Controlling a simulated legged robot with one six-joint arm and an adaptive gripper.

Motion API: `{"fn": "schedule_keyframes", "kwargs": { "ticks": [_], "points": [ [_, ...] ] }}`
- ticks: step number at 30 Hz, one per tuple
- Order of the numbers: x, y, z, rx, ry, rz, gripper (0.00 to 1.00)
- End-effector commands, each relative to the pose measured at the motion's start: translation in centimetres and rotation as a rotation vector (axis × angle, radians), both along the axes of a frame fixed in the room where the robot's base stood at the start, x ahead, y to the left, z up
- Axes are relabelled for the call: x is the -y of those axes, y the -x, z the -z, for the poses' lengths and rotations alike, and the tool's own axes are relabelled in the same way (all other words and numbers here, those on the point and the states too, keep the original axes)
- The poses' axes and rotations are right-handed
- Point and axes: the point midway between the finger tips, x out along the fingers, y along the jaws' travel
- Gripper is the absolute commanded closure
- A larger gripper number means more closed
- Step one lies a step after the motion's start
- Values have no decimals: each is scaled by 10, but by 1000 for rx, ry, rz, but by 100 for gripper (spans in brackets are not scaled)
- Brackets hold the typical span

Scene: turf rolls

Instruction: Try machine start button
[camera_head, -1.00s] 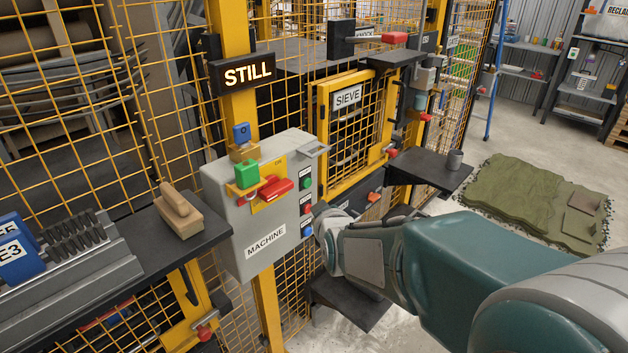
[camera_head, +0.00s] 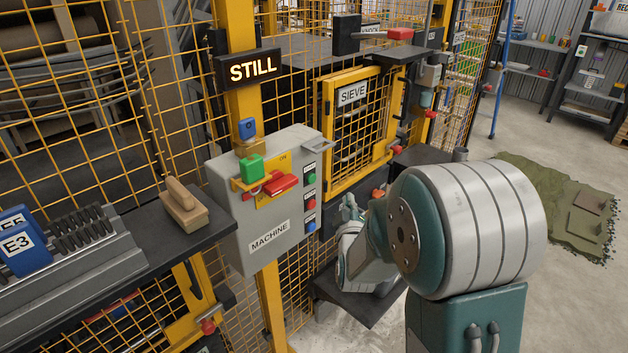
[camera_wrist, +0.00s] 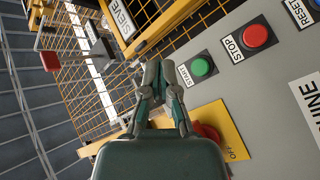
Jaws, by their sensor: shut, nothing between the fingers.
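The grey machine box (camera_head: 240,215), labelled MACHINE, hangs on the yellow post. Its right side carries a green START button (camera_head: 311,180), a red STOP button (camera_head: 311,204) and a blue RESET button (camera_head: 311,226). In the wrist view the START button (camera_wrist: 202,67) is just right of my fingertips, with the STOP button (camera_wrist: 256,36) farther right. My gripper (camera_wrist: 157,68) is shut and empty; no contact with the button shows. The sign (camera_head: 253,69) reads STILL.
A red handle (camera_head: 281,185) on a yellow plate and a green block (camera_head: 251,167) stick out from the box front. The yellow SIEVE gate (camera_head: 327,140) stands behind my gripper. A shelf with a wooden block (camera_head: 183,206) is at the left.

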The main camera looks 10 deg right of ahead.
Motion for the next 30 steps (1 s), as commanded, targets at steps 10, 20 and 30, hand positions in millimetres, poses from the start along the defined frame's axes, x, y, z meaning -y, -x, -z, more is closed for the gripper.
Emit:
{"fn": "schedule_keyframes", "kwargs": {
  "ticks": [10, 20, 30],
  "points": [
    [-17, -23, 0, -1, -2, -2, 100],
    [-41, -56, 0, 0, -1, -1, 100],
    [-52, -71, 0, 0, -1, 0, 100]
  ]
}}
